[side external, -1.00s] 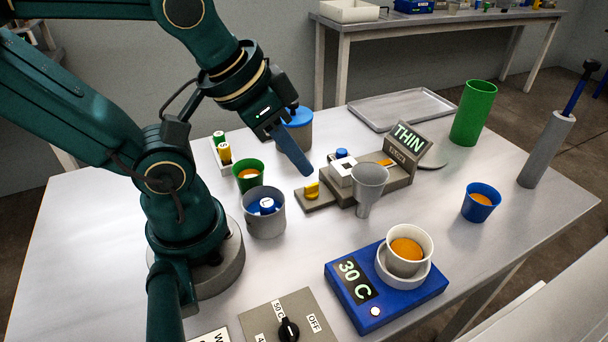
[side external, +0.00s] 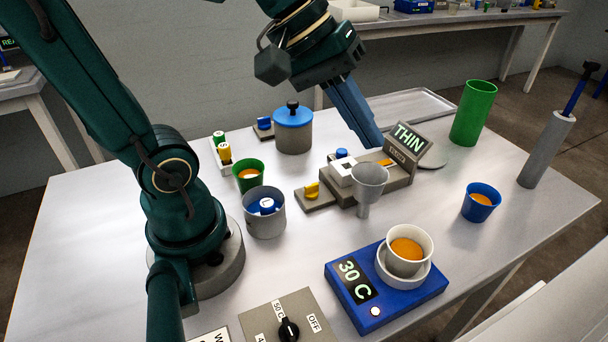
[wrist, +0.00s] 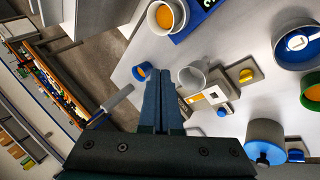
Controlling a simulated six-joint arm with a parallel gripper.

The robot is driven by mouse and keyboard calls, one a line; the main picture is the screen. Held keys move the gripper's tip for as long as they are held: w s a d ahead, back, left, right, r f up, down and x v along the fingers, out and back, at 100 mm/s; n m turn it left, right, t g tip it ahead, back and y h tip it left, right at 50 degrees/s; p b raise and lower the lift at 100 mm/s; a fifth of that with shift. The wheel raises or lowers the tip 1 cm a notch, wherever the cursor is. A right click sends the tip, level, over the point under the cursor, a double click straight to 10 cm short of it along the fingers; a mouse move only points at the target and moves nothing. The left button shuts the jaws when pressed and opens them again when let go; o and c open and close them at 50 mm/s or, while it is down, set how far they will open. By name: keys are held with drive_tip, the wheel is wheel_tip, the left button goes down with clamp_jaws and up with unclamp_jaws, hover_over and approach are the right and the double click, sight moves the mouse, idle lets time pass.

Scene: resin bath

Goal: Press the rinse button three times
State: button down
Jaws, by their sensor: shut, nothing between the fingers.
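No button in view carries a readable rinse label. A device with a "THIN" display (side external: 408,138) stands mid-table, with a blue button (side external: 342,153) at its back and a yellow knob (side external: 311,190) on a plate at its left. Another small blue button (side external: 263,123) sits on a dark base beside the blue-lidded pot (side external: 293,130). My gripper (side external: 374,142) is shut and empty, its fingertips pointing down just above and behind the device, right of its blue button. In the wrist view, the shut fingers (wrist: 166,78) partly cover the device's end; its blue button (wrist: 221,113) shows to their right.
A grey funnel cup (side external: 368,182) stands in front of the device. A white cup (side external: 423,240) sits on the blue 30 C heater (side external: 345,305). A green cylinder (side external: 472,112), blue cup (side external: 481,203) and metal tray (side external: 430,102) stand right and behind.

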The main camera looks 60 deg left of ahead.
drive_tip(key=w+a+n+t+h, duration=0.1)
drive_tip(key=w+a+n, duration=0.5)
drive_tip(key=w, duration=0.1)
drive_tip(key=n+t+y, duration=0.1)
drive_tip(key=n+t, duration=0.1)
drive_tip(key=n, duration=0.7)
hover_over(336, 155)
wheel_tip(336, 155, down, 7)
drive_tip(key=shift+a+r, duration=0.15)
drive_tip(key=shift+a, duration=0.05)
drive_tip(key=shift+w, duration=0.1)
drive_tip(key=shift+f, duration=4.4)
drive_tip(key=shift+f, duration=0.45)
